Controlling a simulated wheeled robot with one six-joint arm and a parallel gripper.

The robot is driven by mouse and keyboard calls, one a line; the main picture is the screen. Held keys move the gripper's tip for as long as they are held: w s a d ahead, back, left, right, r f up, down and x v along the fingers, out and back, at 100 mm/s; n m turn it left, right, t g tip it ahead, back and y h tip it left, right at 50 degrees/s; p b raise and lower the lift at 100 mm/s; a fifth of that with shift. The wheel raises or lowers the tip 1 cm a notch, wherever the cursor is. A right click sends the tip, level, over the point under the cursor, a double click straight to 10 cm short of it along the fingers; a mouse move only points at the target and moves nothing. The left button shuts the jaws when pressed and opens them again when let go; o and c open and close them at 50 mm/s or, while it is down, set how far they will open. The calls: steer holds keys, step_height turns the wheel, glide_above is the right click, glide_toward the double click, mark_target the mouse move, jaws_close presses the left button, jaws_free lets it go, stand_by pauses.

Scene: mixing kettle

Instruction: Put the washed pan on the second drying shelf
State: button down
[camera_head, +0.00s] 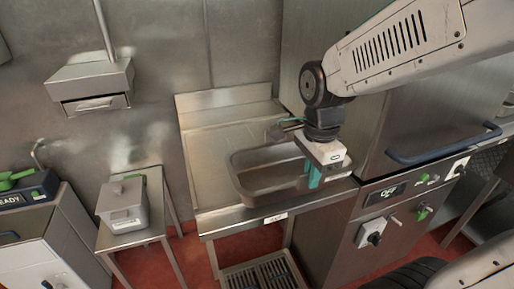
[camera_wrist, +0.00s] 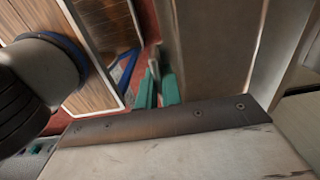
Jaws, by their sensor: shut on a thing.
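The steel pan (camera_head: 262,188), rectangular and deep with a rolled rim, is over the right part of the steel worktop. My gripper (camera_head: 314,180) comes down from above at the pan's right side, and its teal fingers are shut on the rim there. I cannot tell whether the pan rests on the worktop or hangs just above it. The teal fingers of my gripper (camera_wrist: 158,92) also show in the wrist view, but what they grip is unclear there. No shelf marked as the second drying shelf can be made out.
The worktop (camera_head: 205,150) has a raised back edge and a slatted rack (camera_head: 265,275) below. A lidded grey container (camera_head: 122,203) stands on a small table at left. A steel cabinet with a blue handle (camera_head: 440,147) and knobs stands at right. Red floor shows between.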

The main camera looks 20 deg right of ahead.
glide_above(273, 168)
steer(key=shift+w+f, duration=0.1)
steer(key=shift+f, duration=2.4)
steer(key=c, duration=2)
jaws_free()
steer(key=shift+f, duration=0.15)
steer(key=o, duration=0.4)
steer(key=shift+o, duration=0.2)
